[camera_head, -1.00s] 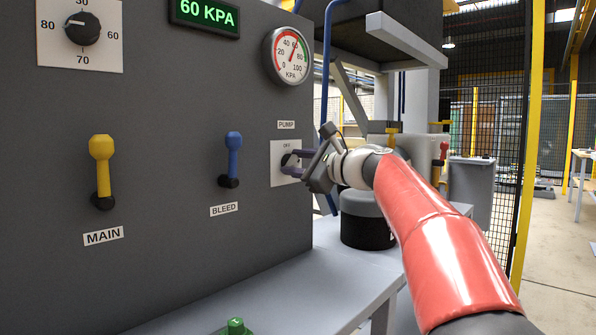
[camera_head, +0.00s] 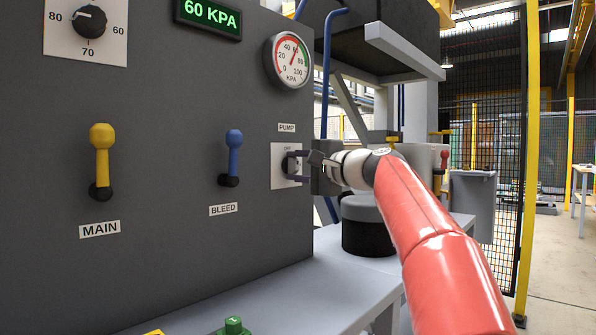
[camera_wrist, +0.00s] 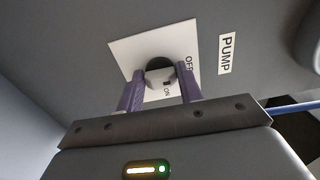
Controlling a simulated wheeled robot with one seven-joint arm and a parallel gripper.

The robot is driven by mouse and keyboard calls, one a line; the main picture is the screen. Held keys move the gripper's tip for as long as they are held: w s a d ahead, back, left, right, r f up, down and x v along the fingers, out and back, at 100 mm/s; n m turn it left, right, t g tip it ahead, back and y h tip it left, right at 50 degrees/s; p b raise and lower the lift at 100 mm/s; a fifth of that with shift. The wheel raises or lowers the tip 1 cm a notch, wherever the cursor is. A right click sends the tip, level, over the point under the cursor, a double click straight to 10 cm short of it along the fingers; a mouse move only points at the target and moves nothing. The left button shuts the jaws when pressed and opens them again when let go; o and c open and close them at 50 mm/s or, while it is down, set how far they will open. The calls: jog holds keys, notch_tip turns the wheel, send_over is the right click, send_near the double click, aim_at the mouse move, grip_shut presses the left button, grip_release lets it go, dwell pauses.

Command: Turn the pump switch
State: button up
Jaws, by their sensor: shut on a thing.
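The pump switch (camera_wrist: 159,66) is a dark round knob with a grey grip on a white plate (camera_wrist: 125,50), on the grey panel's right end below the PUMP label. The plate also shows in the head view (camera_head: 279,180). OFF and ON are printed on it. My gripper (camera_wrist: 161,84) is shut on the switch, with a purple finger on each side of the knob. In the head view my gripper (camera_head: 291,167) reaches the plate from the right. The fingers hide part of the knob, and I cannot tell exactly where it points.
A yellow MAIN lever (camera_head: 102,160) and a blue BLEED lever (camera_head: 232,155) stand upright left of the switch. A gauge (camera_head: 287,60) and a 60 KPA display (camera_head: 207,14) are above. A grey bench (camera_head: 290,290) runs below, with a black-and-grey cylinder (camera_head: 366,230) on it.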

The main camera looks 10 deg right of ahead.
jog(key=shift+n, duration=0.3)
jog(key=o, duration=1)
jog(key=shift+c, duration=0.2)
jog(key=shift+s, duration=0.1)
jog(key=b+v, duration=0.1)
jog(key=v, duration=0.6)
jog(key=shift+s+d+b, duration=0.2)
jog(key=shift+s+b, duration=0.05)
jog(key=shift+b, duration=0.15)
